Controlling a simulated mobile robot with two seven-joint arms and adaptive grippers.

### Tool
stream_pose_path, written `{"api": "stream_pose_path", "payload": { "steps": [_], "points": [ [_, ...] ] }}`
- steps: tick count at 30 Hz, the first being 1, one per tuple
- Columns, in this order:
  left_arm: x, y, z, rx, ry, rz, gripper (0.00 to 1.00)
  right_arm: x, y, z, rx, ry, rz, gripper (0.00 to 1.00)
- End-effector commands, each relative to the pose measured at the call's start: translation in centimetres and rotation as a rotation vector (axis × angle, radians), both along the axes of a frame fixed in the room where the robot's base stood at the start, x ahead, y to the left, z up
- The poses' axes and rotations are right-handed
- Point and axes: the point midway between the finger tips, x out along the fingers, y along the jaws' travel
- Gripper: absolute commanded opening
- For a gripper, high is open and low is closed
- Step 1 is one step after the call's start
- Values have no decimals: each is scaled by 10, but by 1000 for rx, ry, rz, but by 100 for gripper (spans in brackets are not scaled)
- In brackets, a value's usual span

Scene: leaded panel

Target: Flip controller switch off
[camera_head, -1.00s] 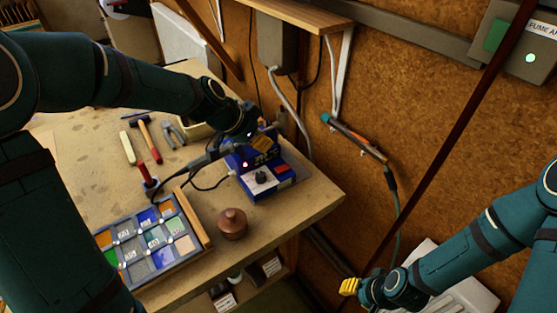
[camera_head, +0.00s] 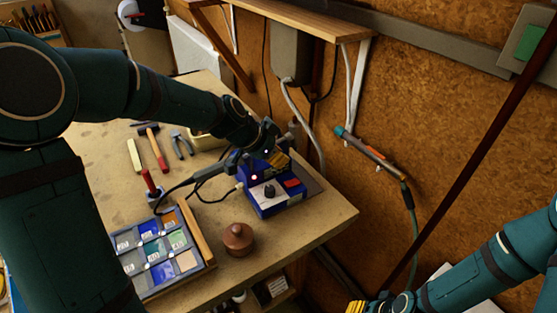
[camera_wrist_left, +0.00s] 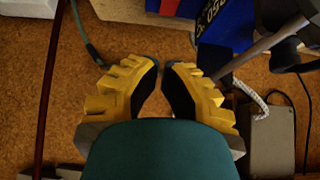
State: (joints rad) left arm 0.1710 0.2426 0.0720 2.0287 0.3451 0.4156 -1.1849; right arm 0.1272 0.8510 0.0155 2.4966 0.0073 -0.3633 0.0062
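The blue controller (camera_head: 267,206) stands near the bench's right edge, with a black knob (camera_head: 269,191) and a red switch (camera_head: 291,183) on its front. My left gripper (camera_head: 279,163) hangs just above and behind the red switch and looks empty. In the left wrist view its yellow fingertips (camera_wrist_left: 161,65) are drawn together with hardly a gap. That view also shows part of a blue surface with white print (camera_wrist_left: 222,25), and a bit of red beside it. Contact with the switch cannot be made out. My right gripper (camera_head: 357,307) is cut off at the bottom edge.
A glass sample tray (camera_head: 205,243) and a brown lidded pot (camera_head: 238,239) sit before the controller. A cable runs from its left side. Hammer (camera_head: 153,150) and pliers (camera_head: 182,145) lie behind. A torch-like tool (camera_head: 370,152) hangs on the cork wall.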

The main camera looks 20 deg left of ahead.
Motion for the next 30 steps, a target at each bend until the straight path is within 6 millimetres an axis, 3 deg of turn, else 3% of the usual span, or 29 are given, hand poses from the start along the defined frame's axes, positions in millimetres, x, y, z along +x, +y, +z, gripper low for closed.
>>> {"api": "stream_pose_path", "payload": {
  "steps": [11, 15, 21, 30],
  "points": [
    [35, -31, -61, -1, 4, -2, 0, -2, 0, -5, 1, 3, 2, 38],
    [34, -28, -82, -1, 3, 2, 0, -3, 1, -11, 2, 7, 6, 38],
    [32, -27, -98, 0, 0, 1, 0, -5, 1, -14, 2, 11, 8, 38],
    [32, -28, -100, 0, 0, 0, 0, -5, 1, -14, 2, 11, 8, 38]
  ]
}}
